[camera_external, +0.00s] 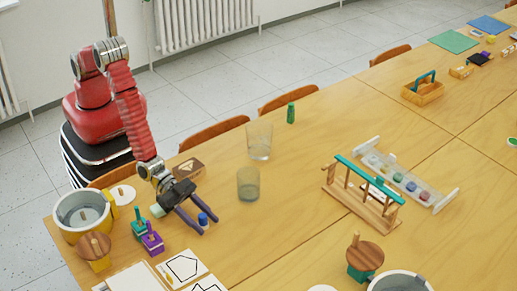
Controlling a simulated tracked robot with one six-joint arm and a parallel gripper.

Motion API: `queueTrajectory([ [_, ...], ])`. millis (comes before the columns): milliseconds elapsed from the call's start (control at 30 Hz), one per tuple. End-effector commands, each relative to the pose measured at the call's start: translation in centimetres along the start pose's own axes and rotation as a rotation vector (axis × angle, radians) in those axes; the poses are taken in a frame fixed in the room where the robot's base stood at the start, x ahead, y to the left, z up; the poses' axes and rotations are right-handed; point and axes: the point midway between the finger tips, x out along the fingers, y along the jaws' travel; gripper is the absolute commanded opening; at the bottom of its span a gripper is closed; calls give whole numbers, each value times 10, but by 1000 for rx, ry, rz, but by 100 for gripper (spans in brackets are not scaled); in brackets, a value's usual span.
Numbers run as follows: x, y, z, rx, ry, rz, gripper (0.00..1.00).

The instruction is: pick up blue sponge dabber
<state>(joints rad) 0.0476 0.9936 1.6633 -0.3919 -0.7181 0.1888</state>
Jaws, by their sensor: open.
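A small blue cylinder, which looks like the blue sponge dabber (203,218), stands on the wooden table. My gripper (207,226) is low over the table with its two long dark fingers spread. The dabber shows between the fingers, close to their tips. I cannot tell whether a finger touches it. The dabber's lower part is partly hidden by the near finger.
A green stamp (139,229) and a purple stamp (152,243) stand left of my gripper, with a pot (63,222) beyond. A short glass (248,186) and a tall glass (259,142) stand to the right. A wooden rack (335,192) is farther right.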

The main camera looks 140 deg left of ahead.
Motion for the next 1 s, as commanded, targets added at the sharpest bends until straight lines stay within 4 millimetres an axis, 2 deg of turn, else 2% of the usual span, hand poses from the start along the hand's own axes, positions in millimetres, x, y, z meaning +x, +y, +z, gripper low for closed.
queueTrajectory([
  [133,0,0,0,0,0,0,44],
  [700,0,0,0,0,-1,0,5],
  [1000,-1,0,-1,0,-1,0,5],
])
